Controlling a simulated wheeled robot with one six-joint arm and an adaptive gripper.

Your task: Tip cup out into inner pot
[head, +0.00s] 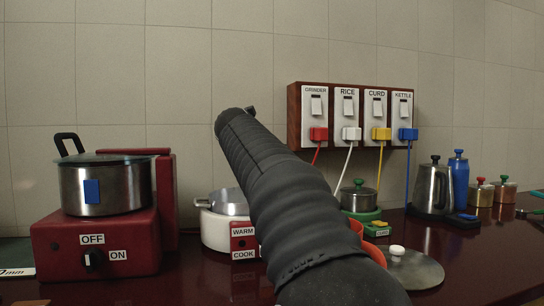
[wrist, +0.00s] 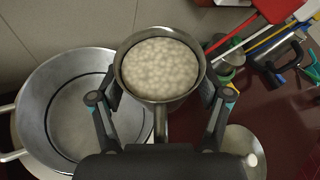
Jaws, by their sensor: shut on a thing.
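A metal cup (wrist: 161,120) with a handle is held between the fingers of my gripper (wrist: 162,97) in the wrist view. It is full of pale, grainy contents (wrist: 160,68), and its mouth faces the wrist camera. The wide metal inner pot (wrist: 112,132) is at the left in the wrist view, partly overlapped by the cup and a finger. What shows of its inside looks empty. In the head view the inner pot (head: 230,206) sits in the white cooker (head: 215,232), partly behind my arm. The cup is hidden there.
A metal lid with a white knob (head: 414,271) lies right of my arm. A steel pot (head: 120,187) stands on a red stove (head: 95,245) at left. A switch panel (head: 350,115) with coloured cords is on the wall. A kettle (head: 433,188) stands at right.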

